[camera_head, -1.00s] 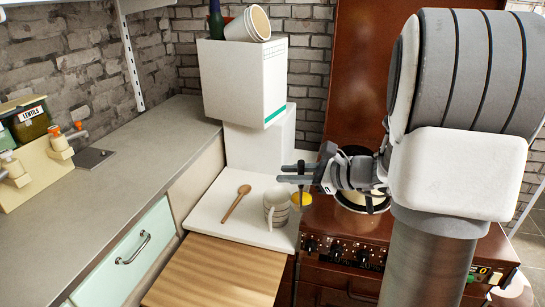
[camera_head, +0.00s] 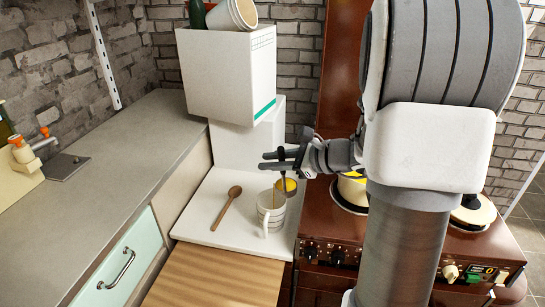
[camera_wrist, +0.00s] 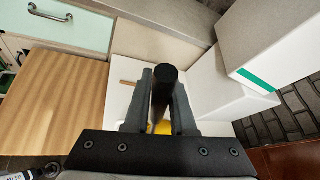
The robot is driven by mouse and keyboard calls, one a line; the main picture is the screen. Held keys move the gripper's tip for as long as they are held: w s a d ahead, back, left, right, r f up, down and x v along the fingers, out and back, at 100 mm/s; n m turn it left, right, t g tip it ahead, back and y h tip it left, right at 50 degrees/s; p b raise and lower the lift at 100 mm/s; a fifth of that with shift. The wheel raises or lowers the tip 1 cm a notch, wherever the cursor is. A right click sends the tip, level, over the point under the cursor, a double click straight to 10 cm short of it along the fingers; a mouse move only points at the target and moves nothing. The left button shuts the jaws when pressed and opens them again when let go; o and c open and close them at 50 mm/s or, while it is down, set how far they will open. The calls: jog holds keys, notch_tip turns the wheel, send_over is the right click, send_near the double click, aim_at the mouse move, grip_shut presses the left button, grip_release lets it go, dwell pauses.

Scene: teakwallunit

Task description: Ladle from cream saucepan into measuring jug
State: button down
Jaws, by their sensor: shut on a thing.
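My gripper (camera_head: 272,160) is shut on the dark handle of the ladle (camera_head: 283,165), which hangs roughly upright. The handle end (camera_wrist: 165,78) shows between my fingers (camera_wrist: 162,105) in the wrist view. At the ladle's lower end is a round yellow patch, seemingly its filled bowl, near the jug's far rim; I cannot tell whether it is over the opening. The measuring jug (camera_head: 270,215), pale with stripes and a handle, stands on the white counter. The cream saucepan (camera_head: 352,192), yellow inside, sits on the stove, partly hidden by my arm.
A wooden spoon (camera_head: 227,207) lies left of the jug. White boxes (camera_head: 230,75) are stacked behind, with a pot (camera_head: 232,14) on top. A wooden board (camera_head: 220,280) is in front. A cream round thing (camera_head: 473,212) is on the stove at right.

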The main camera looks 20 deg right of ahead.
jog(key=shift+w+a+f+n+g+h+p, duration=0.8)
jog(key=shift+w+a+f+g+h+p, duration=2.3)
jog(key=shift+p, duration=3.55)
jog(key=s+d+r+m+t+y+b, duration=0.1)
jog(key=s+d+r+t+y+b, duration=0.5)
jog(key=b, duration=0.8)
jog(key=shift+d+r+m+y, duration=0.15)
jog(key=shift+r+m+y, duration=0.2)
jog(key=shift+r, duration=1)
jog(key=shift+s, duration=0.1)
jog(key=shift+f, duration=0.1)
